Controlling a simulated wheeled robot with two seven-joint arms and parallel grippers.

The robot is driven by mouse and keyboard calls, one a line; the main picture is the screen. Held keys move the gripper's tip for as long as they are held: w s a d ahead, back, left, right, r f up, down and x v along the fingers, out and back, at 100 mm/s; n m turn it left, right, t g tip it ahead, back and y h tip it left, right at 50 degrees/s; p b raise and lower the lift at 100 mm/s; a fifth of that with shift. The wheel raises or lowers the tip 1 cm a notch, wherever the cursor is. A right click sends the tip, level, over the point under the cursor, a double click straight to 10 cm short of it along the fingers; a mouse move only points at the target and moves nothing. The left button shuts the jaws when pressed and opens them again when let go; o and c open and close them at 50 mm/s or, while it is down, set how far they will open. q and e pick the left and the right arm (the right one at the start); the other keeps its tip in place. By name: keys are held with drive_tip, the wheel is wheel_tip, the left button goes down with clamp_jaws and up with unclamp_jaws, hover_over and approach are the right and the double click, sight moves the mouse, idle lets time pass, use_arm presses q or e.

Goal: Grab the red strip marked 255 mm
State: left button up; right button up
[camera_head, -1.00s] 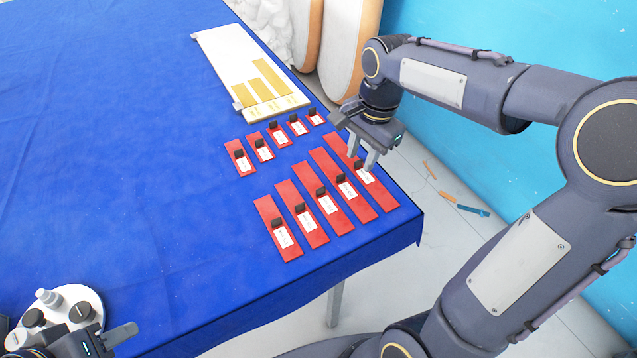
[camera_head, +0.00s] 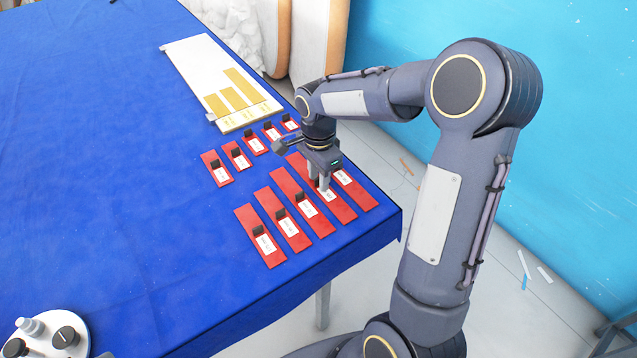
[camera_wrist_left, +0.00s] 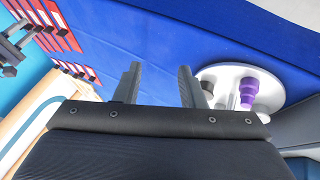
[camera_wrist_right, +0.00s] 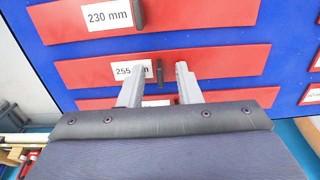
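The red strip marked 255 mm (camera_wrist_right: 230,64) lies on the blue table, with a white label and a small upright black tab. In the head view it appears to be the long strip (camera_head: 344,211) under my right gripper (camera_head: 319,187). In the right wrist view my right gripper (camera_wrist_right: 160,68) is open, its fingers on either side of the black tab (camera_wrist_right: 159,71). The left finger partly covers the label. I cannot tell whether the fingers touch the tab. My left gripper (camera_wrist_left: 158,70) is open and empty, away from the strips.
The red strip marked 230 mm (camera_wrist_right: 200,14) lies alongside, and another red strip (camera_wrist_right: 252,97) lies on the other side. Shorter red strips (camera_head: 216,169) lie in a row behind. A white board with yellow bars (camera_head: 195,68) is farther back.

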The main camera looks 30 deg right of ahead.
clamp_jaws()
drive_tip(key=shift+r, duration=0.1)
idle(0.3)
